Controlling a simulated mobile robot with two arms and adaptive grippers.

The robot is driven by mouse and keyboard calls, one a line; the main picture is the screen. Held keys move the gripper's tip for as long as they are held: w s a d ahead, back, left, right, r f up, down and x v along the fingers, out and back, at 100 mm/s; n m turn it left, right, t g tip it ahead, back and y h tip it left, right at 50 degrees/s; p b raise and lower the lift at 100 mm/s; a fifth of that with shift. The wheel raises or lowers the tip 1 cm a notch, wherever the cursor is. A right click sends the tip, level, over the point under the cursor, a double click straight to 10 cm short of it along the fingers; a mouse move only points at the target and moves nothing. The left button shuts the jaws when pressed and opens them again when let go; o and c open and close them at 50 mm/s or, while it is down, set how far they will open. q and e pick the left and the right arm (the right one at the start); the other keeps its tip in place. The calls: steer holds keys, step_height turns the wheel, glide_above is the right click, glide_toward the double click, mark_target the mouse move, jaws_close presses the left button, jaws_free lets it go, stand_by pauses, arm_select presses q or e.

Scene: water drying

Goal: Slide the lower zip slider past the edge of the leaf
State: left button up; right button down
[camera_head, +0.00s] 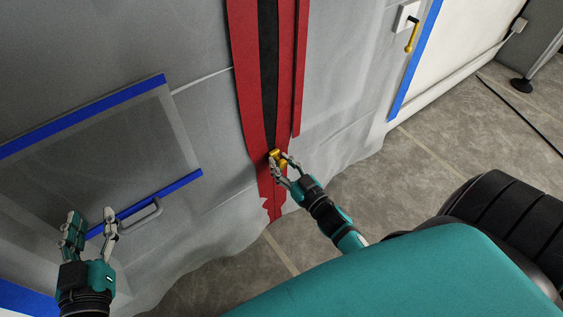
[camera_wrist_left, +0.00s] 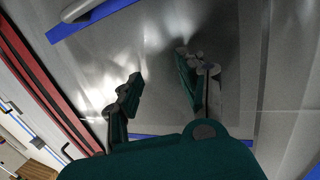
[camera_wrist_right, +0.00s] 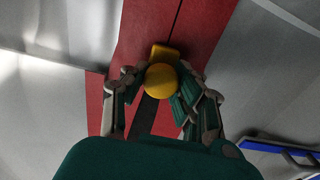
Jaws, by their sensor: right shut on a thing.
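The yellow zip slider (camera_head: 277,154) sits low on the red zip band (camera_head: 245,62) in the head view. Above it runs a black strip (camera_head: 268,60); below it the red band shows a thin seam. My right gripper (camera_head: 283,163) is shut on the slider. In the right wrist view the slider's round yellow knob (camera_wrist_right: 161,80) is between the fingers, with its yellow block (camera_wrist_right: 165,52) just beyond. I cannot tell which part is the leaf's edge. My left gripper (camera_head: 90,216) is open and empty, before the grey sheet at lower left.
A grey handle (camera_head: 141,216) and blue tape (camera_head: 160,190) are near my left gripper. A separate red strip (camera_head: 300,80) hangs right of the zip. A yellow hook (camera_head: 412,38) is on a white plate, upper right. The tiled floor (camera_head: 370,195) is bare beyond the sheet's hem.

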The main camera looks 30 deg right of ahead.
steer(key=shift+s+f, duration=0.1)
steer(key=c, duration=1)
jaws_free()
steer(key=s, duration=0.8)
steer(key=s+d, duration=0.1)
steer(key=s, duration=0.3)
